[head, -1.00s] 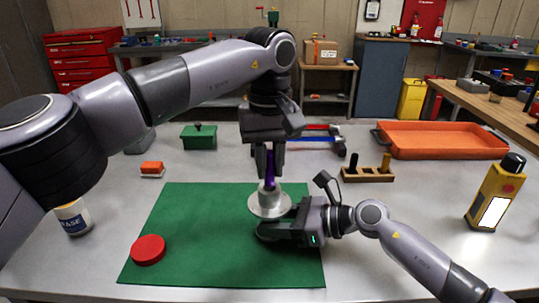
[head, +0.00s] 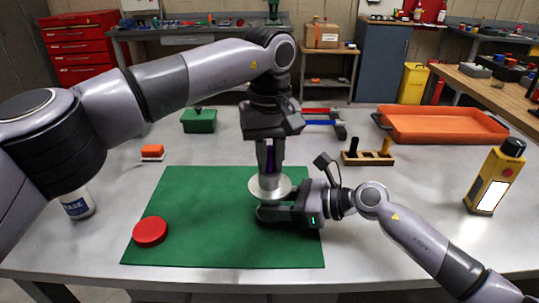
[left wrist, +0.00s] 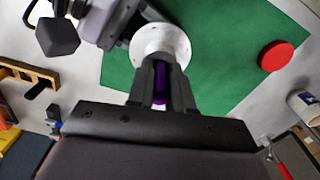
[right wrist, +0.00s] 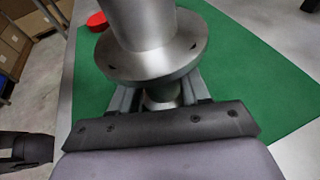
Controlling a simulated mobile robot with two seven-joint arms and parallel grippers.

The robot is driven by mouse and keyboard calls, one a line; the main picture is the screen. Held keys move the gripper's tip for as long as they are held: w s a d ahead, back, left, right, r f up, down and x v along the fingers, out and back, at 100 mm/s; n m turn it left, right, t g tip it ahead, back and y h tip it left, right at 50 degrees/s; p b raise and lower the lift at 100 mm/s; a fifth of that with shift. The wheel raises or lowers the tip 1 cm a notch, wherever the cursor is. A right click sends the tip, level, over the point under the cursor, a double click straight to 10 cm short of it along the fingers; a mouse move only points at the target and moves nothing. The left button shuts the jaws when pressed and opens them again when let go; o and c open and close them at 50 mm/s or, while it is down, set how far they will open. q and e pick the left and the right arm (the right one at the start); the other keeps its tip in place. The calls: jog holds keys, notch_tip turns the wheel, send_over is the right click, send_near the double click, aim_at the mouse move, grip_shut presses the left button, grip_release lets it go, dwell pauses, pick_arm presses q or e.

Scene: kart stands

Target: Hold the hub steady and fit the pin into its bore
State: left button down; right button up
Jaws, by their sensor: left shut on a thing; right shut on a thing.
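The hub (head: 270,187) is a silver metal piece with a wide round flange and a raised barrel, upright over the green mat (head: 185,215). My right gripper (head: 265,213) is shut on the hub's narrow part below the flange, also seen in the right wrist view (right wrist: 160,95). My left gripper (head: 270,168) points straight down, shut on the purple pin (left wrist: 160,83), with its fingertips right at the barrel's top. The pin is upright and in line with the barrel. Its lower end is hidden, apparently inside the bore; how deep I cannot tell.
A red round lid (head: 150,231) lies on the mat's left. A wooden block with pegs (head: 368,157), an orange tray (head: 440,125) and a yellow bottle-shaped object (head: 495,180) are to the right. A green box (head: 199,120) and white can (head: 77,204) are to the left.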

pick_arm(q)
jog(key=shift+f, duration=0.55)
pick_arm(e)
jog(key=shift+s+a, duration=0.1)
pick_arm(q)
jog(key=c, duration=0.9)
grip_release()
jog(key=shift+s, duration=0.1)
jog(key=shift+c, duration=0.2)
notch_tip(320, 180, up, 13)
jog(key=shift+d+r, duration=0.1)
jog(key=shift+d, duration=0.05)
pick_arm(e)
jog(key=shift+f, duration=0.25)
jog(key=shift+c, duration=0.2)
jog(key=o, duration=0.8)
jog(key=shift+o, duration=1.4)
jog(key=shift+r, duration=0.1)
